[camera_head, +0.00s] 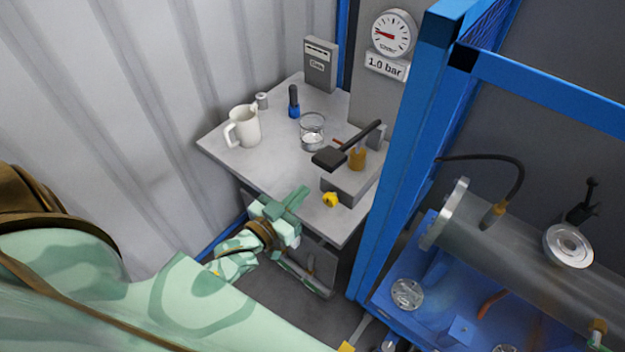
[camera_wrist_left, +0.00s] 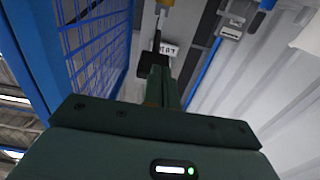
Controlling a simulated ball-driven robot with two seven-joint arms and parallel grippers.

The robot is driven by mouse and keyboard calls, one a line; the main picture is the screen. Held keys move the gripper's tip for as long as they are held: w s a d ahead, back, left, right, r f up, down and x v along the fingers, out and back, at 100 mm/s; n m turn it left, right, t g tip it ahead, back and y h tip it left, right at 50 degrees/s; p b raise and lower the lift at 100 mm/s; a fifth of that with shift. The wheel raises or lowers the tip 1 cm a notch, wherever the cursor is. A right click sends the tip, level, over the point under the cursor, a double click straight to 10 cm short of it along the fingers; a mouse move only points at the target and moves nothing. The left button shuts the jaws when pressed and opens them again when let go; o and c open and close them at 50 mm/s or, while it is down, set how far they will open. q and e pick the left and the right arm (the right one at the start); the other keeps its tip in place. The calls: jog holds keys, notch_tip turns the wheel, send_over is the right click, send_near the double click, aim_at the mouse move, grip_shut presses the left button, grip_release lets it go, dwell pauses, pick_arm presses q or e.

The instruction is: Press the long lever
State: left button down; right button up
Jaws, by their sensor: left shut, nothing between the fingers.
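The long lever (camera_head: 348,144) is a black bar with a broad black pad at its near end. It slants up to the right above a grey block (camera_head: 347,183) with a brass-coloured post, on the grey table. My left gripper (camera_head: 292,203) is shut and empty, near the table's front edge, lower and to the left of the lever's pad. In the left wrist view the closed fingers (camera_wrist_left: 161,85) point toward the lever's dark pad (camera_wrist_left: 153,66); I cannot tell the gap in depth. My right gripper does not show.
A white mug (camera_head: 243,126), a glass beaker (camera_head: 312,132) and a blue-black bottle (camera_head: 294,102) stand on the table (camera_head: 272,166). A yellow knob (camera_head: 330,199) sits by the block. A blue frame post (camera_head: 400,150) closes off the right side. A gauge (camera_head: 393,34) hangs behind.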

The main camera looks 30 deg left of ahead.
pick_arm(q)
jog(key=s, duration=0.2)
jog(key=shift+s+a+r, duration=0.1)
jog(key=shift+s+r, duration=0.15)
jog(key=shift+s, duration=0.1)
dwell(0.4)
